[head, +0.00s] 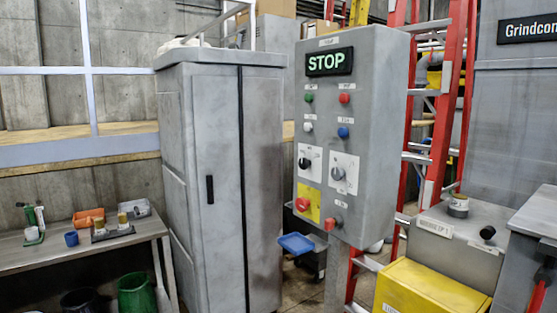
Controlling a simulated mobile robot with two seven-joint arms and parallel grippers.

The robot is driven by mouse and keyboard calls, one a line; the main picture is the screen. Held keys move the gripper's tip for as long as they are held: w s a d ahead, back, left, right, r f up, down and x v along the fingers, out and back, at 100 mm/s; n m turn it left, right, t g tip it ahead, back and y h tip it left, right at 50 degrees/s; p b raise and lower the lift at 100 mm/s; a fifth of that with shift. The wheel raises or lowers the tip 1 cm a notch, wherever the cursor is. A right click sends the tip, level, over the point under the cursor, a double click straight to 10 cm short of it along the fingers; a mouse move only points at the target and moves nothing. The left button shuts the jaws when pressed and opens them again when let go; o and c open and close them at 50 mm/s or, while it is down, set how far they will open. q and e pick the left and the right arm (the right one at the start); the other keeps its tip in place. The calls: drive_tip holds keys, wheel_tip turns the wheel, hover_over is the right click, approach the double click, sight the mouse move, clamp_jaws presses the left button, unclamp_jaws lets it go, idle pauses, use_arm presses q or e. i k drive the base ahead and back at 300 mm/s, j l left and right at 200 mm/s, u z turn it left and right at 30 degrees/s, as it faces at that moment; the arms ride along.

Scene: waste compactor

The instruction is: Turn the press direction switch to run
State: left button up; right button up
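A grey control box (371,105) stands on a post right of the picture's middle in the head view. Its top display (329,61) reads STOP in green. Below are green, red, white and blue buttons. Two rotary switches sit lower: a black knob (304,163) on a white plate at left, and a grey knob (338,174) on a white plate at right. Their labels are too small to read, so I cannot tell which is the press direction switch. A red emergency button (302,204) sits on a yellow plate below. Neither gripper is in view.
A tall grey cabinet (211,170) stands left of the box. A workbench (75,246) with small items is at far left. A yellow bin (427,288) and grey housing are at lower right. A red ladder (447,100) stands behind the box.

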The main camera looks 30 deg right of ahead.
sight(304, 164)
drive_tip(key=i+z, duration=0.25)
drive_tip(key=i+j+z, duration=0.25)
drive_tip(key=i, duration=0.2)
drive_tip(key=i+j+z, duration=0.25)
drive_tip(key=i+l, duration=0.1)
drive_tip(key=i, duration=0.05)
